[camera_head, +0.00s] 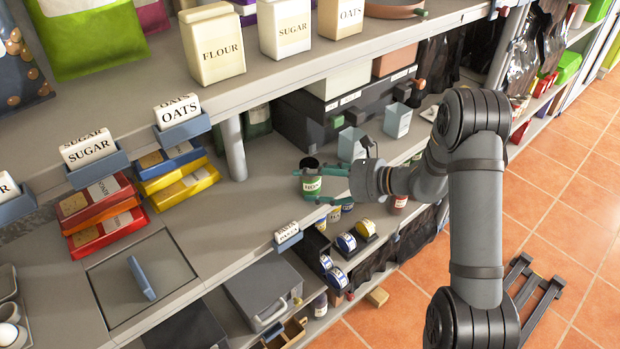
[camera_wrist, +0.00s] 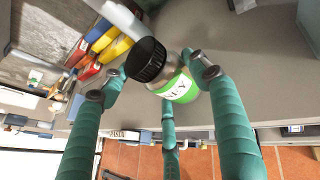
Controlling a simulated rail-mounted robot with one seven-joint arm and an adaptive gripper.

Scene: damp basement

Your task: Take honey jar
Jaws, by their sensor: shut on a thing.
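The honey jar (camera_head: 311,184) has a dark lid and a green and white label, and is at the middle shelf in the head view. In the wrist view the jar (camera_wrist: 178,86) lies between the teal fingers, its black lid toward the upper left and part of its label readable. My gripper (camera_head: 328,184) reaches in from the right and is shut on the jar. In the wrist view the fingers of my gripper (camera_wrist: 160,84) are on both sides of the jar, with a third finger below. Whether the jar's base touches the shelf is hard to tell.
A grey post (camera_head: 232,148) stands left of the jar. Colored packets (camera_head: 180,175) are stacked farther left. Grey-blue cups (camera_head: 352,144) and dark boxes (camera_head: 310,125) are behind. The upper shelf carries flour (camera_head: 212,45), sugar (camera_head: 285,28) and oats (camera_head: 341,17) canisters.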

